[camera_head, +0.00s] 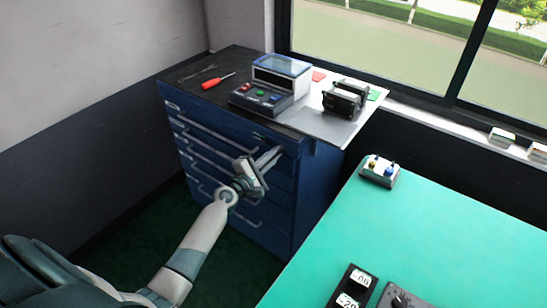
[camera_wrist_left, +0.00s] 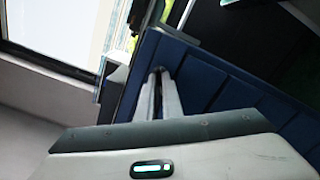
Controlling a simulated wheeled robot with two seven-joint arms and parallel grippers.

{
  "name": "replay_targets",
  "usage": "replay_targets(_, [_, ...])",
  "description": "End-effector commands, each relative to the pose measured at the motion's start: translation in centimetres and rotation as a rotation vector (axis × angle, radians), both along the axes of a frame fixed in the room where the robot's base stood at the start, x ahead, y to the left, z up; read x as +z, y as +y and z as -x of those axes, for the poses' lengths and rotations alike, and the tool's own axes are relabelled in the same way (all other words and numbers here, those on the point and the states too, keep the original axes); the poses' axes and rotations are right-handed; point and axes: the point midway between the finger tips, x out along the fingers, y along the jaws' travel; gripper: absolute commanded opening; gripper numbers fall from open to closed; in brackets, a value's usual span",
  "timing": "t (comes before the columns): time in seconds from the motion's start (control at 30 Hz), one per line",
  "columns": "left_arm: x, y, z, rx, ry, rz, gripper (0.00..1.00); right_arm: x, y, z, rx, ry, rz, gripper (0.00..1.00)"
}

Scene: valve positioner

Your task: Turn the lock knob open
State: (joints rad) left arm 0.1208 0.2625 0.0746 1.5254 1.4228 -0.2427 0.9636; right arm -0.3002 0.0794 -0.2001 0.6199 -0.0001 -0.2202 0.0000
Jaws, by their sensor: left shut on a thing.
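The blue drawer cabinet (camera_head: 285,185) stands at the back with its drawers closed. My left gripper (camera_head: 274,154) reaches to the upper right of the cabinet's front. Its two fingers are shut on the lock knob there, which the fingertips mostly hide. In the left wrist view my left gripper (camera_wrist_left: 158,75) points at the blue cabinet front (camera_wrist_left: 215,85), with its fingers close together and a small dark part between the tips. The knob's turn angle cannot be made out. My right gripper is not in view.
On the cabinet top are a red screwdriver (camera_head: 218,80), a control box with coloured buttons (camera_head: 261,99), a clear-lidded case (camera_head: 283,72) and a black device (camera_head: 344,101). A green table (camera_head: 420,230) stands at the right. A long drawer handle (camera_head: 215,133) lies left of my gripper.

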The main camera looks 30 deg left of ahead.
Motion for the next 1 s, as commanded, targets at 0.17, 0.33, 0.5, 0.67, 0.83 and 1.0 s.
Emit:
replay_targets(0.17, [-0.2,0.0,0.0,-0.001,-0.022,-0.153,0.00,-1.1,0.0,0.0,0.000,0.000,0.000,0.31])
replay_targets(0.33, [-0.1,0.0,0.0,-0.001,-0.046,-0.313,0.00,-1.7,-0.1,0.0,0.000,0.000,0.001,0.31])
replay_targets(0.5, [-0.2,-0.1,0.0,-0.002,-0.067,-0.474,0.00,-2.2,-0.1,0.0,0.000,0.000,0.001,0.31])
replay_targets(0.67, [-0.1,0.0,0.0,-0.002,-0.089,-0.625,0.00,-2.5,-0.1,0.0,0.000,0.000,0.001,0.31])
replay_targets(0.83, [-0.1,-0.1,0.0,-0.002,-0.111,-0.783,0.00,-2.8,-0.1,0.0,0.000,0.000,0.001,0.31])
replay_targets(1.0, [0.0,0.0,0.0,-0.001,-0.133,-0.944,0.00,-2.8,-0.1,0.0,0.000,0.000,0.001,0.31])
